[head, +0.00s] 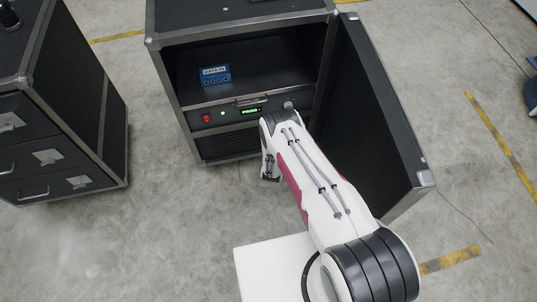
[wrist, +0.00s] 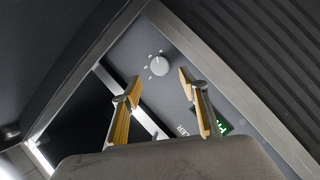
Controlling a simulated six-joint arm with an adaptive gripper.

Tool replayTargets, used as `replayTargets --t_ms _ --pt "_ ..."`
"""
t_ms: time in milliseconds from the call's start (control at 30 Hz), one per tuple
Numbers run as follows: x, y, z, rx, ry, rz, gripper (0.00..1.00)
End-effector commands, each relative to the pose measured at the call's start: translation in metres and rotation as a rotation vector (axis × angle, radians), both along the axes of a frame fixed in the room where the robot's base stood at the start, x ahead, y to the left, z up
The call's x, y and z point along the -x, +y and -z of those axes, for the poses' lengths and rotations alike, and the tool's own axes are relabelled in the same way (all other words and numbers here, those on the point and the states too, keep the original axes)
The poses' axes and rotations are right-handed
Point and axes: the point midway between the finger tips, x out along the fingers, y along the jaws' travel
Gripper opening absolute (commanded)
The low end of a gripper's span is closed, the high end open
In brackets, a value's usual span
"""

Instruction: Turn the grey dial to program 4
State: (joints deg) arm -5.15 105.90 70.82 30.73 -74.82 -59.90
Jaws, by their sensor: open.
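The grey dial (wrist: 159,65) shows in the wrist view as a round knob on a grey panel, with white tick marks around part of it. In the head view the dial (head: 288,105) is at the right end of the control panel, just beyond my wrist. My gripper (wrist: 160,75) is open, its two yellowish fingers pointing toward the dial with the dial seen between and just past the tips. I cannot tell whether they touch it. No program numbers are readable around the dial. A green display (head: 251,111) is lit on the panel; its text is only partly legible.
A black case (head: 224,30) holds the panel, with its door (head: 372,110) open at the right, close to my arm. A blue box (head: 215,75) sits on the shelf above the panel. A drawer case (head: 60,130) stands at the left. Floor between the cases is clear.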

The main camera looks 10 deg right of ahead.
Motion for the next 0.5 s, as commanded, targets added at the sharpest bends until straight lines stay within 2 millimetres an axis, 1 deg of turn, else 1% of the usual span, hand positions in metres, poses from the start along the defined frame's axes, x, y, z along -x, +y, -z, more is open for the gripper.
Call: replayTargets --t_ms 100,167,433,500 --pt "0.007 0.004 -0.003 -0.005 -0.004 0.001 0.44" --pt "0.007 0.004 0.002 -0.037 -0.001 0.008 0.44" --pt "0.014 0.01 0.032 -0.151 0.073 0.017 0.44" --pt "0.019 0.012 0.04 -0.174 0.097 0.019 0.44"
